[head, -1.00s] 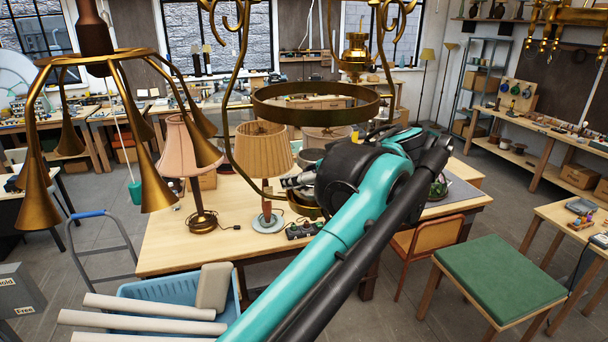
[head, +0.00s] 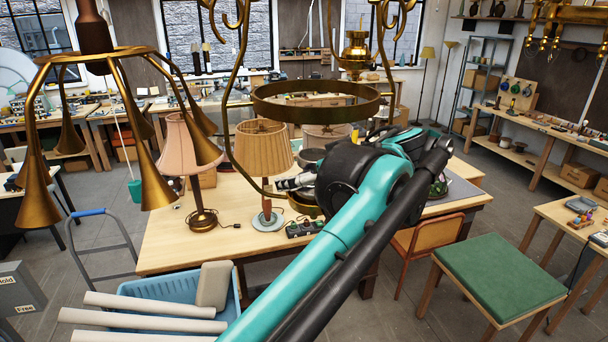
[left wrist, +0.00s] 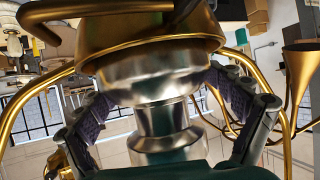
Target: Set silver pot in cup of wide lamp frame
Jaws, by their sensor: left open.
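The wide lamp frame has a large brass ring (head: 315,104) on curved rods, with a brass cup (head: 304,206) low under it. In the left wrist view the silver pot (left wrist: 165,80) has one end inside the rim of the brass cup (left wrist: 150,38). No gap shows between pot and rim. My left gripper (left wrist: 168,112) is open, with one finger on each side of the pot. Whether the fingers touch it is unclear. In the head view my left gripper (head: 294,183) is at the cup, and my arm hides much of that area. My right gripper is not in view.
A pleated lamp (head: 264,155) and a pink-shaded lamp (head: 186,145) stand left of the cup on the table (head: 165,250). A brass chandelier (head: 90,55) hangs at left. A blue crate (head: 140,292) with pale rolls and a green stool (head: 498,282) are in front.

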